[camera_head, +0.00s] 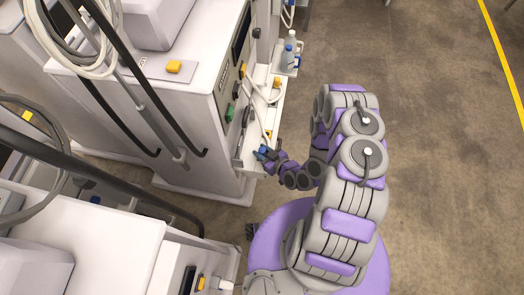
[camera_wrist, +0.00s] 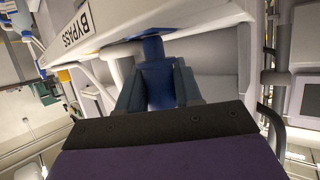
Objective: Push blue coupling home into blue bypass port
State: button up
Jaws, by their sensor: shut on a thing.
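The blue coupling (camera_wrist: 158,82) is between the two dark fingers of my gripper (camera_wrist: 157,88) in the wrist view. My gripper is shut on it. A blue fitting, likely the blue bypass port (camera_wrist: 152,47), shows just beyond the coupling, below the white ledge marked BYPASS (camera_wrist: 80,30). The two look in line and very close; I cannot tell whether the coupling is fully seated. In the head view my gripper (camera_head: 268,156) is at the low front corner of the white machine, with a bit of blue (camera_head: 264,151) at its tip.
The white machine (camera_head: 190,115) has pale hoses (camera_head: 258,100) hanging down its front near my gripper. Bottles (camera_head: 289,50) stand on a side shelf. Another machine (camera_head: 90,235) is at the lower left. Open floor (camera_head: 440,150) lies to the right.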

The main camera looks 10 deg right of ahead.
jog(key=shift+f+b, duration=0.7)
jog(key=shift+f, duration=0.35)
jog(key=o, duration=1.1)
jog(key=shift+r, duration=0.1)
